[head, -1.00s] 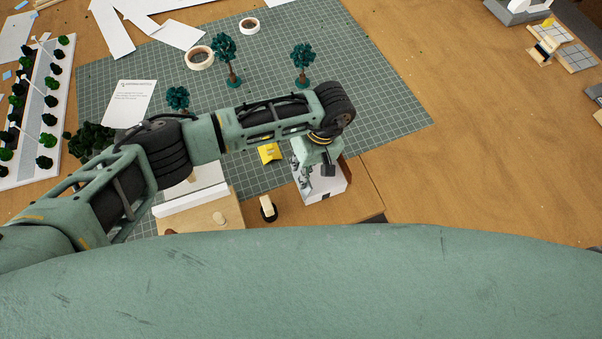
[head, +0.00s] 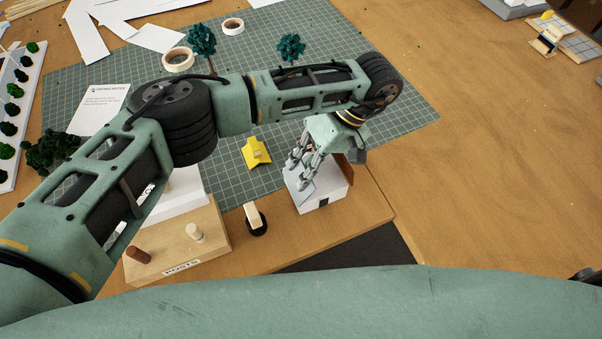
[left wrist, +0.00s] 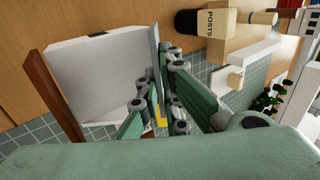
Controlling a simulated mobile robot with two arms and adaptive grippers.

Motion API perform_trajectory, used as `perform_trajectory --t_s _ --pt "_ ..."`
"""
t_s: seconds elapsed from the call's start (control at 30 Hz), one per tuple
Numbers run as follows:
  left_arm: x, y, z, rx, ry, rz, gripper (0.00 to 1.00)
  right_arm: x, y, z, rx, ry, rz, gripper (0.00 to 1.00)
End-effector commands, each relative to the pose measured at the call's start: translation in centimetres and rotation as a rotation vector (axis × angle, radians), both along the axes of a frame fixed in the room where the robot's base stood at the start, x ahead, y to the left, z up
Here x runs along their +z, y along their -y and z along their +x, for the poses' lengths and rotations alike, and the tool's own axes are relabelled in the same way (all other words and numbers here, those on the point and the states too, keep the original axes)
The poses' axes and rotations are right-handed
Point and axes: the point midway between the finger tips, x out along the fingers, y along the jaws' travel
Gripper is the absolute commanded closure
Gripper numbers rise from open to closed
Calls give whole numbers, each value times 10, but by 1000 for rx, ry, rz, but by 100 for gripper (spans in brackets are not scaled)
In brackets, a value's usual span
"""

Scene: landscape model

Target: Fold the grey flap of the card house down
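The card house (head: 328,194) is a small white box near the front edge of the cutting mat. It also shows in the left wrist view (left wrist: 95,80), with its pale inside facing the camera. Its grey flap (left wrist: 154,50) stands up, nearly edge-on, at the right side of the box in that view. A brown flap (left wrist: 50,92) stands at the opposite side. My left gripper (head: 303,170) points down at the house's left side. Its fingers (left wrist: 158,100) are apart, beside the grey flap; I cannot tell whether they touch it. My right gripper is out of view.
A yellow folded card (head: 256,153) lies on the green mat (head: 405,110) left of the house. A wooden posts block (head: 175,250) and a small cream-topped stand (head: 254,218) are at the front. The table to the right is mostly clear.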

Motion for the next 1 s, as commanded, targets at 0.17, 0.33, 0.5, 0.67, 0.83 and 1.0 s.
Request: perform_trajectory --t_s 0.17,0.33,0.5,0.67,0.83,1.0 --pt "0 1 -1 -1 -4 0 100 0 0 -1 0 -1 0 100" --pt "1 1 -1 0 -5 -1 94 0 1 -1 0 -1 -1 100" --pt "0 1 -1 0 -4 1 79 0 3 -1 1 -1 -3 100" --pt "0 0 -1 0 -3 1 77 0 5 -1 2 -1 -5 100" --pt "1 1 0 1 -2 1 77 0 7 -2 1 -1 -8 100" --pt "17 10 4 0 2 2 77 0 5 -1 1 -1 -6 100"
